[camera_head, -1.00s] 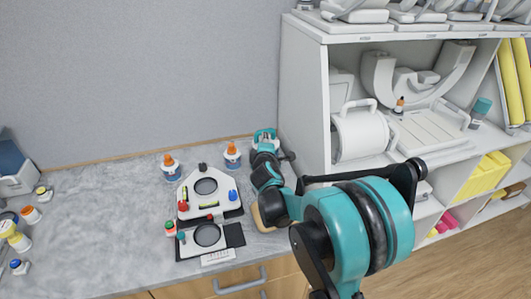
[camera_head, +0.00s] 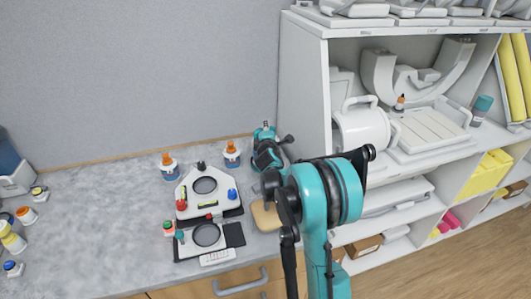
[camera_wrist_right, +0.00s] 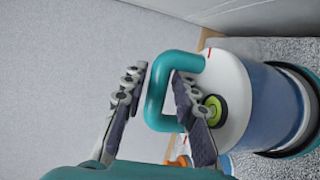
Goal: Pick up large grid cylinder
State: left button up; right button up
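In the right wrist view, a large cylinder (camera_wrist_right: 273,105) has a white top, a blue body and a dark ring at its base. A teal handle (camera_wrist_right: 156,95) stands out from its white top. My right gripper (camera_wrist_right: 160,73) has one finger on each side of the handle bar; gaps show beside the bar, so it looks open. In the head view, my right gripper (camera_head: 266,153) is at the counter's back right corner. Teal parts show there, but I cannot tell handle from gripper, and the cylinder is mostly hidden. My left gripper is not in view.
Two orange-capped bottles (camera_head: 169,166) (camera_head: 231,154) stand at the counter's back. A white plate device (camera_head: 207,187) lies left of my right arm, near a tan pad (camera_head: 265,216). The white shelf unit (camera_head: 305,90) rises close on the right. The counter's left middle (camera_head: 95,215) is clear.

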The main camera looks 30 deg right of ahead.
jog(key=shift+s+r, duration=0.1)
jog(key=shift+r, duration=0.1)
grip_shut()
